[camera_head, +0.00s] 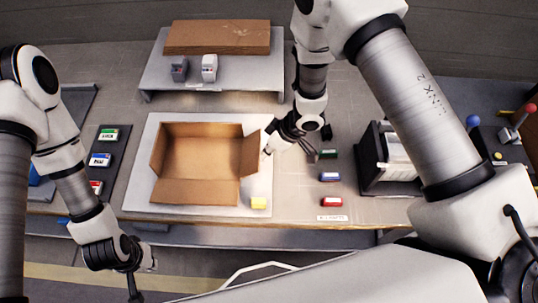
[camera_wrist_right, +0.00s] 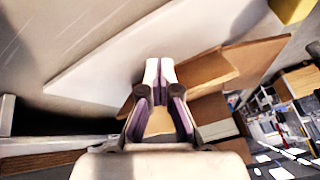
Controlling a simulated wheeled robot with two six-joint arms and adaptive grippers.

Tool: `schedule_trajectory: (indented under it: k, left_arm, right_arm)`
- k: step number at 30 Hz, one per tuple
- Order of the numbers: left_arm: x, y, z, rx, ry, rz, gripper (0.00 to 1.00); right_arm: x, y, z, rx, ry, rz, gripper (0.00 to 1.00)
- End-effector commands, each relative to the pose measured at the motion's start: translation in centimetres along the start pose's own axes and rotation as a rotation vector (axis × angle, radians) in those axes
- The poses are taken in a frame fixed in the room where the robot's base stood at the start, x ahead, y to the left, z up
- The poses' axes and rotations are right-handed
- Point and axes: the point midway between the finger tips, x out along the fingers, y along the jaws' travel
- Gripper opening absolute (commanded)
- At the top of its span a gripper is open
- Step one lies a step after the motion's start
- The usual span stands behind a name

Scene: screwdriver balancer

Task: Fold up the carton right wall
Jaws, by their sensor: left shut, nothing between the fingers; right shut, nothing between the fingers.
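The open brown cardboard carton (camera_head: 203,160) sits on a white mat (camera_head: 140,195) in the head view. Its back wall and left wall stand up; its front flap (camera_head: 195,192) slopes outward toward me. The right wall (camera_head: 250,155) is raised and leans somewhat outward. My right gripper (camera_head: 268,151) is shut and empty, its tips close beside the outer side of the right wall; contact is unclear. In the right wrist view its shut fingers (camera_wrist_right: 160,70) are in front of brown cardboard (camera_wrist_right: 207,73). My left gripper (camera_head: 143,275) is shut and empty, low in front of the table.
Several small coloured boxes, including a red one (camera_head: 331,202), lie right of the mat. A black rack (camera_head: 385,160) stands further right. A raised shelf (camera_head: 215,75) with flat cardboard (camera_head: 217,37) is behind.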

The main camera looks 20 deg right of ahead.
Motion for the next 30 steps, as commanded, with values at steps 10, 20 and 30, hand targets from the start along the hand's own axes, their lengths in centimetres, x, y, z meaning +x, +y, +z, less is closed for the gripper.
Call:
schedule_trajectory:
  k: [10, 20, 30]
  left_arm:
    - [-1.6, 0.0, 0.0, 0.000, 0.000, 0.000, 0.00]
    - [-1.9, 0.0, 0.0, 0.000, 0.000, 0.000, 0.00]
    - [-2.7, 0.0, 0.0, 0.000, 0.000, 0.000, 0.00]
  right_arm:
    - [-0.3, -0.7, -1.4, -0.001, -0.001, 0.000, 0.00]
    - [-0.2, -1.0, -1.9, 0.000, 0.000, 0.000, 0.00]
    - [-0.2, -1.3, -2.6, -0.001, 0.000, 0.001, 0.00]
